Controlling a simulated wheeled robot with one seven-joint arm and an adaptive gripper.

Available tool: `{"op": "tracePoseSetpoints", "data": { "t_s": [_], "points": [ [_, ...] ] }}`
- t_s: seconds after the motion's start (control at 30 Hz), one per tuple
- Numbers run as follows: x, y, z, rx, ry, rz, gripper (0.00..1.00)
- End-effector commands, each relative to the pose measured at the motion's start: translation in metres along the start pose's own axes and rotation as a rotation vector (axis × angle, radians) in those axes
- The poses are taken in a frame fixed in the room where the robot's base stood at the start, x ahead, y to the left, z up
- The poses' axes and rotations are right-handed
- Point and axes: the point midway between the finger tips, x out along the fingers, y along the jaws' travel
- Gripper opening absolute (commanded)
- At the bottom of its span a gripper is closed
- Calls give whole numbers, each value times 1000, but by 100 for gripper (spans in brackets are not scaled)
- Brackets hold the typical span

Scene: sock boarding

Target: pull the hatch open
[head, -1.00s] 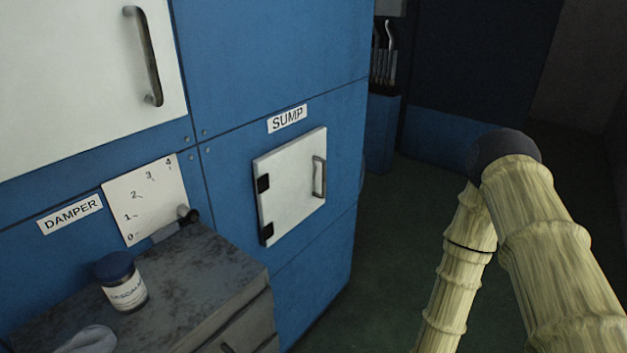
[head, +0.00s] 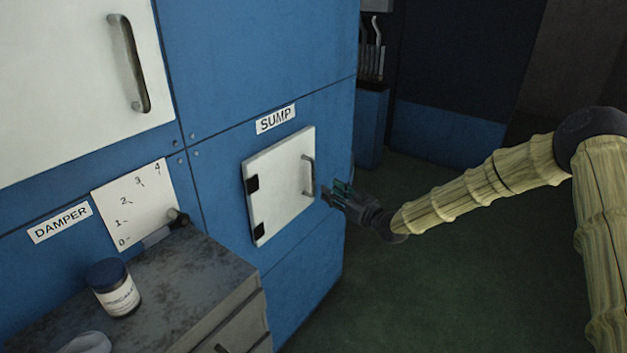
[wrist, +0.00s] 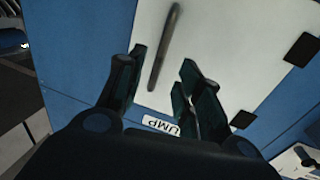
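The hatch (head: 280,186) is a small white door under the SUMP label (head: 276,118) on the blue cabinet. It looks closed, with black hinges on its left side. Its grey bar handle (head: 308,176) is upright near the right edge. My gripper (head: 328,193) is just right of the handle, its fingers pointing at it. In the wrist view the gripper (wrist: 161,80) is open, and the handle (wrist: 164,46) lies ahead between the two fingers' directions. The fingers look apart from the handle. The hatch (wrist: 230,50) fills much of that view.
A grey counter (head: 200,275) stands at lower left with a blue-lidded jar (head: 116,288). The DAMPER scale plate (head: 136,205) and its lever (head: 178,218) are above it. A larger white door (head: 70,80) is at upper left. The floor (head: 430,300) at right is clear.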

Motion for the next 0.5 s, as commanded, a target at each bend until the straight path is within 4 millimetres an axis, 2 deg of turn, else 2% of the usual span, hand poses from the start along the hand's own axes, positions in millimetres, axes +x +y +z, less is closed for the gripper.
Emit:
{"op": "tracePoseSetpoints", "data": {
  "t_s": [0.3, 0.5],
  "points": [
    [52, -1, -1, 1, -1, 0, 35],
    [77, -1, 0, 2, -2, 0, 35]
  ]
}}
